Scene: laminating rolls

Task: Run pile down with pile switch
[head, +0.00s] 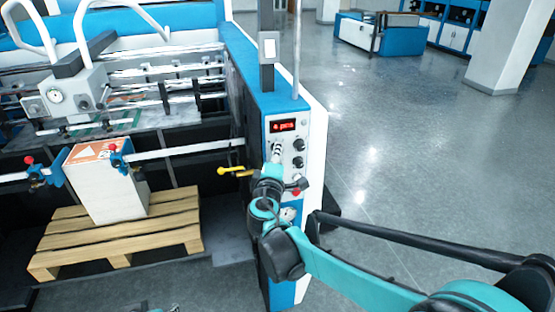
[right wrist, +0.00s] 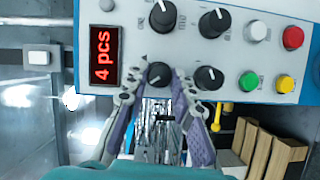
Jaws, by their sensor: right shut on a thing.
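The pile (head: 118,185), a tall white block with an orange mark on top, stands on a wooden pallet (head: 125,228) in the machine. The control panel (head: 296,128) on the blue and white end post has several black knobs. My right gripper (head: 276,155) is at the panel's left side. In the right wrist view its fingers (right wrist: 160,88) are closed around a black rotary knob (right wrist: 160,74) beside the red display (right wrist: 104,56), which reads 4 pcs. I cannot read which knob is labelled as the pile switch.
Green (right wrist: 249,81), yellow (right wrist: 285,84) and red (right wrist: 292,38) buttons sit close by on the panel. A yellow handle (head: 232,171) sticks out left of my right gripper. Open floor (head: 400,150) lies right of the machine.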

